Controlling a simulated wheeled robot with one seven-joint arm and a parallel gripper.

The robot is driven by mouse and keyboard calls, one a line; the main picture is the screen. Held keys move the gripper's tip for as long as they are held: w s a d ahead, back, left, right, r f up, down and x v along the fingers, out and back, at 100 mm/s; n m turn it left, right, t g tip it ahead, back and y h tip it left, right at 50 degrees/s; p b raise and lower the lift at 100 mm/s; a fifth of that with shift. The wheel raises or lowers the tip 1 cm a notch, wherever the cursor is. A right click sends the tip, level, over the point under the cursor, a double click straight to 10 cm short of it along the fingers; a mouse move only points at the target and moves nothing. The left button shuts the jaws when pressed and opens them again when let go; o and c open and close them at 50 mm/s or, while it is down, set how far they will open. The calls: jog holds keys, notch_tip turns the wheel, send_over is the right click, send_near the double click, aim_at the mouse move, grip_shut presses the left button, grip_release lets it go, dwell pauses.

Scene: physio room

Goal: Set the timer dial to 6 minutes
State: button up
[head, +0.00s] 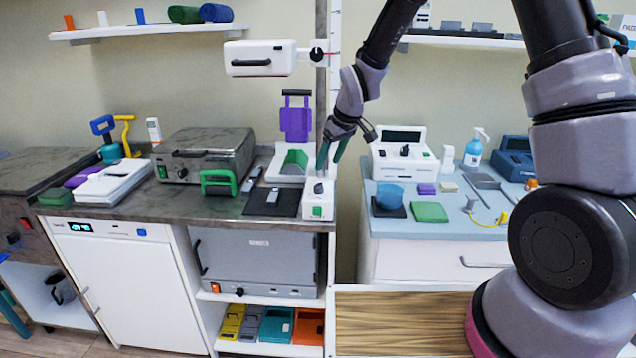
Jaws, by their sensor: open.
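A small white box (318,208) stands at the right end of the dark counter. It has a small dark dial (318,188) on its sloped upper face and a green button low on its front. It looks like the timer, but the dial's marks and setting are too small to read. My gripper (331,162) is open and empty, with its dark green fingers pointing down.
A black mat (273,210) with grey handled pieces lies left of the box. A white and green holder (290,163) stands behind. A white wall unit (262,58) with a dark knob hangs above. The blue-topped table (430,238) at right holds several items.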

aim_at(319, 184)
jog(key=x, duration=0.9)
jog(key=shift+w+a+f, duration=0.15)
jog(key=shift+f, duration=0.2)
grip_shut()
